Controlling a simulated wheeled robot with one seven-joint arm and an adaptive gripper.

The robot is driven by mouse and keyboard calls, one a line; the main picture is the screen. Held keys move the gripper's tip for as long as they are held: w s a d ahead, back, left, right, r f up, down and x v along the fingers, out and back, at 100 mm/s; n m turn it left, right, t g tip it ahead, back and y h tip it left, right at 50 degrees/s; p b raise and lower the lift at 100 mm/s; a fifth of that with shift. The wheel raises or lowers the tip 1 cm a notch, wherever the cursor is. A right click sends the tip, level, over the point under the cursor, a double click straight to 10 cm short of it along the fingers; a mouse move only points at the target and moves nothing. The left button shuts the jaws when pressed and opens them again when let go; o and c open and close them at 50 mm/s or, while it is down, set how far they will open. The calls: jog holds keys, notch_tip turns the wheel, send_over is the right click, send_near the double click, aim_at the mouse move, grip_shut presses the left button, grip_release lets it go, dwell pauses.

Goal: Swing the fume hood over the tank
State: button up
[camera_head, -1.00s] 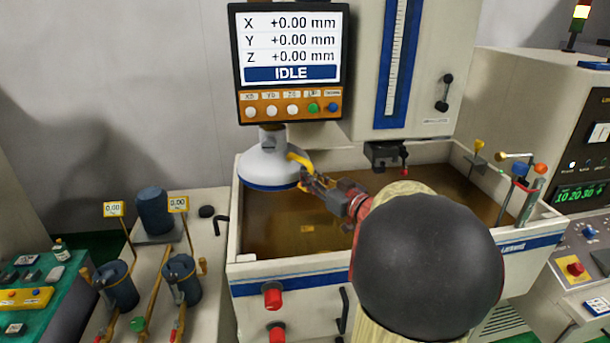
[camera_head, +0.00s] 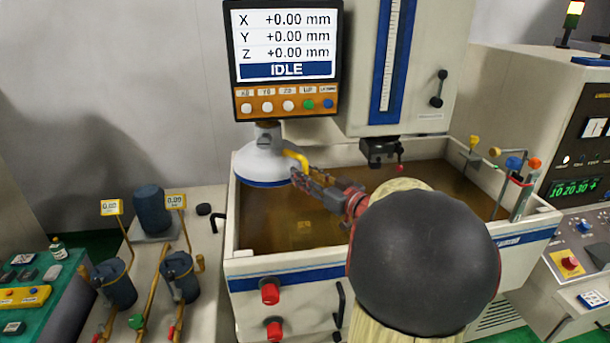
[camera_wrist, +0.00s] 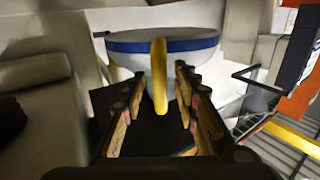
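The fume hood (camera_head: 262,165) is a white cone with a blue rim, below the display at the tank's back left corner. In the wrist view the hood (camera_wrist: 190,60) fills the top middle. Its curved yellow handle (camera_head: 296,158) points toward my gripper (camera_head: 302,178). In the wrist view the handle (camera_wrist: 159,75) lies between the two fingers of my gripper (camera_wrist: 160,105), with visible gaps on both sides. The fingers are open around it. The tank (camera_head: 300,268) is an open white box with brown liquid, and my arm reaches across it. Part of the tank is hidden behind my arm.
The display (camera_head: 285,55) reads IDLE and hangs just above the hood. The machine head (camera_head: 384,148) stands over the tank's back. Hoses and coloured knobs (camera_head: 515,163) rise at the tank's right end. Pump canisters (camera_head: 116,284) stand left of the tank.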

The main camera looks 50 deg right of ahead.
jog(key=s+a, duration=0.2)
jog(key=s, duration=0.9)
jog(key=shift+s+a, duration=0.15)
jog(key=shift+s, duration=0.15)
